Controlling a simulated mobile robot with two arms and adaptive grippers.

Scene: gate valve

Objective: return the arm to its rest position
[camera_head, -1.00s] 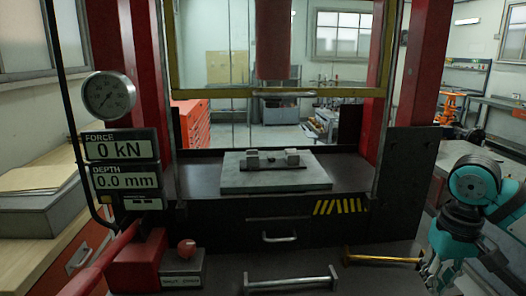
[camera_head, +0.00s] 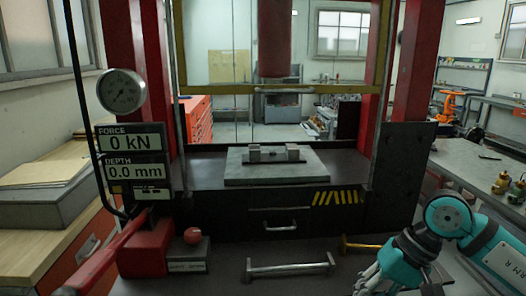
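My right arm (camera_head: 447,218) enters from the right edge, teal and dark grey. It bends at a round joint and slopes down to the left. My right gripper (camera_head: 366,284) hangs at the bottom edge, right of the silver bar handle. Its fingers are partly cut off by the frame and I cannot tell whether they are open or shut. I see nothing clearly held in it. My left arm and gripper are not in view.
A red-framed press stands ahead with a grey plate (camera_head: 275,175) on its bed. Its display (camera_head: 131,154) reads 0 kN and 0.0 mm. A silver handle (camera_head: 290,268) and a brass handle (camera_head: 372,245) lie in front. A workbench (camera_head: 470,168) stands at right.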

